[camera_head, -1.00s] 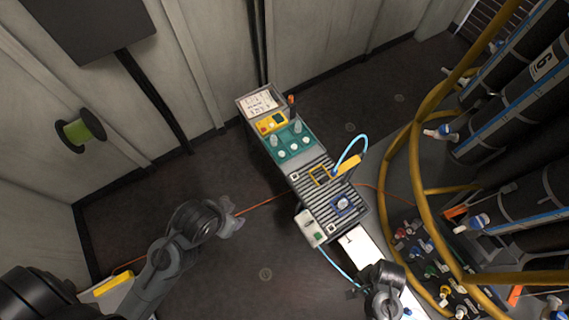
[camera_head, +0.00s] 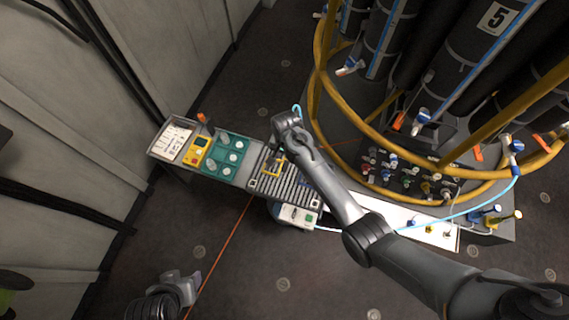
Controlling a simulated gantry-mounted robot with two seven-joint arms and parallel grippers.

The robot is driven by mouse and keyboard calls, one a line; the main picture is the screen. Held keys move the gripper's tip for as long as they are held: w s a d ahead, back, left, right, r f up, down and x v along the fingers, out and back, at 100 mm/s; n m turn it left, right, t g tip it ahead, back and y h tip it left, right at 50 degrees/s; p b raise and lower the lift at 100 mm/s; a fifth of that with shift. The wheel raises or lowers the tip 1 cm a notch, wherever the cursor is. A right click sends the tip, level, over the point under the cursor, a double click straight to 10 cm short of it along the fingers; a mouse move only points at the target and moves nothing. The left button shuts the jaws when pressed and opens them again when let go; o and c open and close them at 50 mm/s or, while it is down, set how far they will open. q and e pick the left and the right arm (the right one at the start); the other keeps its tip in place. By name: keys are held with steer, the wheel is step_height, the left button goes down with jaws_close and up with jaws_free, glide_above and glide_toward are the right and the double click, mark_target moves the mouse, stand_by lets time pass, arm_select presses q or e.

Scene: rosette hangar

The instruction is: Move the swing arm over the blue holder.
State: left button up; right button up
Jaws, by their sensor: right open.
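My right arm reaches in from the lower right across the bench. My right gripper (camera_head: 281,148) is open above the far part of the ribbed plate, close to the yellow holder. The swing arm is hidden behind my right wrist; only a bit of light blue hose (camera_head: 297,109) shows beyond it. The blue holder is not clearly visible; my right forearm covers that side of the plate. My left gripper (camera_head: 183,287) is at the lower left, away from the bench.
A teal panel with pale knobs (camera_head: 224,156), a yellow box (camera_head: 197,151) and a paper sheet (camera_head: 174,140) are on the bench's left part. A white box (camera_head: 296,215) is at its front. Yellow railing (camera_head: 318,75) and dark cylinders stand at the right.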

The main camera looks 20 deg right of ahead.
mark_target(285, 166)
step_height(285, 166, down, 8)
steer(key=shift+r+b, duration=0.1)
steer(key=shift+b, duration=0.3)
jaws_close()
stand_by(0.3)
